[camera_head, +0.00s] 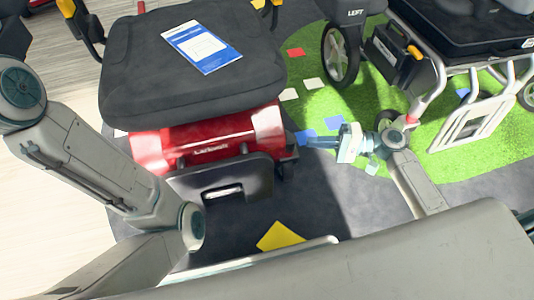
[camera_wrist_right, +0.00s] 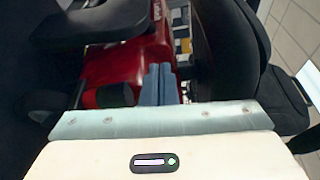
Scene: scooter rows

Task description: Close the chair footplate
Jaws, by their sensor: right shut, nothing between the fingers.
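The chair has a dark padded seat (camera_head: 190,85) and a glossy red body (camera_head: 200,143) below its front edge. Its dark footplate (camera_head: 222,193), with a pale slot, is in front of the red body; its exact angle is hard to tell. My right gripper (camera_head: 308,142) is shut and empty, just right of the red body at the footplate's right side. In the right wrist view its fingers (camera_wrist_right: 159,82) lie together before the red body (camera_wrist_right: 118,65); a dark plate-like part (camera_wrist_right: 90,22) is at upper left. Contact cannot be told. My left gripper is out of view.
A blue-and-white leaflet (camera_head: 202,46) lies on the seat. A second wheeled chair with a white footrest frame (camera_head: 475,120) stands at the right on a green mat (camera_head: 330,105). A yellow square (camera_head: 280,237) lies on the dark floor before the footplate.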

